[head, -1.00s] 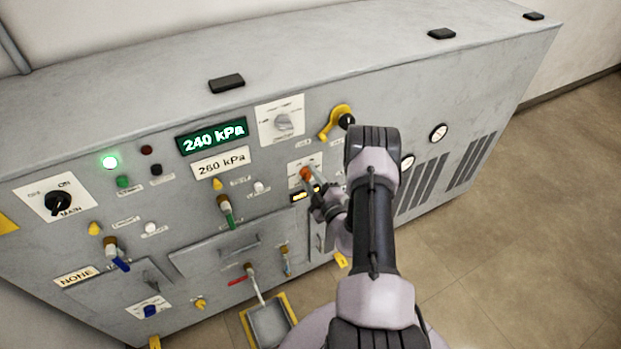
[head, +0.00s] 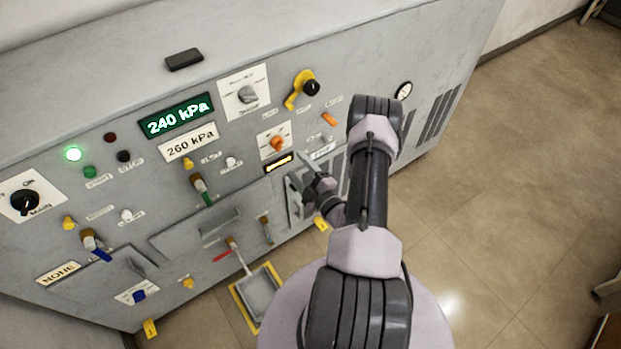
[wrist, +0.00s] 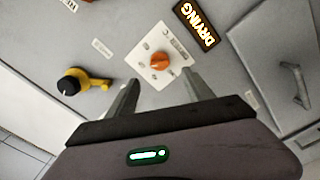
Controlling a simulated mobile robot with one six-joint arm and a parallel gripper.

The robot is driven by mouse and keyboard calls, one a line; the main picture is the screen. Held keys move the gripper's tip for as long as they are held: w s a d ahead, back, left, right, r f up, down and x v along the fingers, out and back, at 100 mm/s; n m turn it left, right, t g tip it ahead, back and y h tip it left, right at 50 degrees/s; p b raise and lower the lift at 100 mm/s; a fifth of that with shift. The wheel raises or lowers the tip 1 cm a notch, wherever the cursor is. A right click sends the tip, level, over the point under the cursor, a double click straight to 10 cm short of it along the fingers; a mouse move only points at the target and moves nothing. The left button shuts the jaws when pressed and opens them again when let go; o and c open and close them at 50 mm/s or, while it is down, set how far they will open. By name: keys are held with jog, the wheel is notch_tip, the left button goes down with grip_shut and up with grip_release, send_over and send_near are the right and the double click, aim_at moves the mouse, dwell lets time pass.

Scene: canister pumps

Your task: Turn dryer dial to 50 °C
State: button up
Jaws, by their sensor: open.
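The dryer dial is an orange knob (head: 278,143) on a white marked plate; the wrist view shows the same orange knob (wrist: 160,60) on its tilted plate (wrist: 148,72). Its scale markings are too small to read. A lit display (wrist: 196,24) beside it reads "DRYING"; it also shows below the knob in the head view (head: 279,162). My gripper (head: 305,160) is open and empty in front of the panel, below and right of the knob. In the wrist view its two fingers (wrist: 160,85) point toward the knob, which lies just beyond the tips, apart from them.
A yellow-handled black valve (head: 301,90) sits above right of the dial, and an orange handle (head: 329,119) to its right. A grey door with a handle (wrist: 297,85) flanks the dial in the wrist view.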

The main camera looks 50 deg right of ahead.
jog(key=v, duration=0.7)
jog(key=shift+s+p, duration=0.2)
jog(key=shift+p, duration=0.15)
